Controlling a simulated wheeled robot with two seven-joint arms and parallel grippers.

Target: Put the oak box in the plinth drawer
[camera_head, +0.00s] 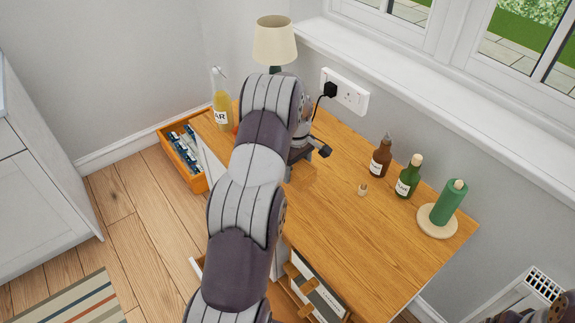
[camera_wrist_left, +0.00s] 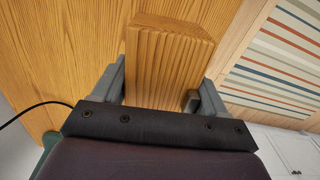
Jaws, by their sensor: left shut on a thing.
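The oak box (camera_wrist_left: 165,65) is a wooden block with clear grain, held between the two fingers of my left gripper (camera_wrist_left: 158,88) in the left wrist view. In the head view my left gripper (camera_head: 308,152) is over the wooden cabinet top, and part of the oak box (camera_head: 302,178) shows below it. I cannot tell whether the box touches the top. A low open drawer, seemingly the plinth drawer (camera_head: 196,266), shows only as a pale edge near the floor, left of my left arm. My arm hides most of it. My right gripper's fingers do not show.
The cabinet top (camera_head: 340,220) carries a brown bottle (camera_head: 381,158), a green bottle (camera_head: 408,178), a small cork (camera_head: 362,190), a green roll on a stand (camera_head: 449,203), a lamp (camera_head: 274,42) and a yellow bottle (camera_head: 221,105). An orange drawer (camera_head: 202,184) stands open left.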

